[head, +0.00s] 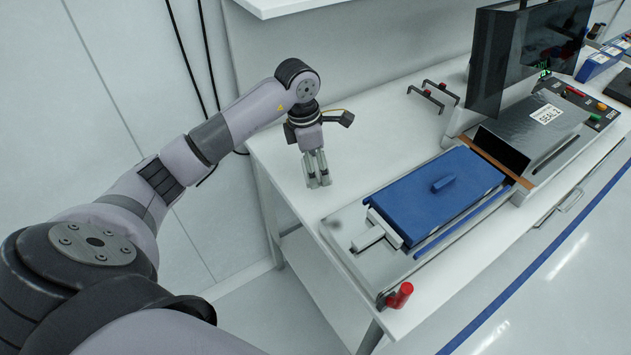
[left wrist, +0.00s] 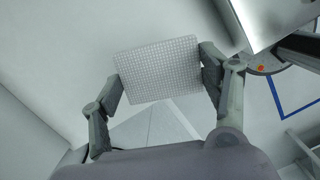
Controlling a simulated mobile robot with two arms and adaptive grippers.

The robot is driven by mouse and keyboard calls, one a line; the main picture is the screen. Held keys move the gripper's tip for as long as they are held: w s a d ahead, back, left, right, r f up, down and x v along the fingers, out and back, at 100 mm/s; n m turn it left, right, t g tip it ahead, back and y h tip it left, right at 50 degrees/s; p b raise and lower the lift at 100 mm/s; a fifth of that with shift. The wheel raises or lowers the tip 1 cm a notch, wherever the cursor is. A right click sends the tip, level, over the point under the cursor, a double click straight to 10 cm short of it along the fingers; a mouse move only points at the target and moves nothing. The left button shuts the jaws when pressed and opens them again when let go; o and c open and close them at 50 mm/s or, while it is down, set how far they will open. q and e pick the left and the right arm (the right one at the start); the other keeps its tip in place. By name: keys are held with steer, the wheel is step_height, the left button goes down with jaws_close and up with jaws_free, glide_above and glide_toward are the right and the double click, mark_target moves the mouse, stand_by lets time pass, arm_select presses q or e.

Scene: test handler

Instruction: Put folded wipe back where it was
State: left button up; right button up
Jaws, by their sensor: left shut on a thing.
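The folded wipe (left wrist: 160,70) is a flat, pale rectangle with a fine grid pattern. In the left wrist view it sits between the two fingers of my left gripper (left wrist: 158,83), which touch its left and right edges. In the head view my left gripper (head: 319,183) points down over the left end of the white bench (head: 370,140), left of the blue lid. The wipe cannot be made out there. My right gripper is not in view.
A blue lid (head: 425,200) with a handle lies on the grey fixture. A white block (head: 372,236) and a red knob (head: 401,294) are near its front left. Two dark handles (head: 436,93) stand behind. A dark screen (head: 510,60) rises at the right.

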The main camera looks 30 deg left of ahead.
mark_target(318, 194)
arm_select(q)
step_height(318, 194, down, 3)
steer(key=shift+f, duration=0.1)
step_height(318, 194, down, 4)
steer(key=shift+r+p, duration=0.1)
steer(key=shift+p, duration=0.5)
steer(key=shift+f, duration=0.35)
steer(key=o, duration=1.7)
steer(key=shift+c, duration=0.2)
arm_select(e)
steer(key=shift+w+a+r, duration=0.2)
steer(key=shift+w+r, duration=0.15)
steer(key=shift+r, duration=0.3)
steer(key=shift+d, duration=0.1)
arm_select(q)
steer(key=shift+r, duration=0.2)
steer(key=r, duration=0.3)
steer(key=r+b, duration=0.1)
steer(key=r, duration=0.3)
steer(key=s+a+r+b, duration=0.1)
steer(key=r, duration=0.2)
steer(key=shift+r, duration=0.2)
steer(key=shift+s+a+r, duration=0.1)
steer(key=shift+r, duration=0.6)
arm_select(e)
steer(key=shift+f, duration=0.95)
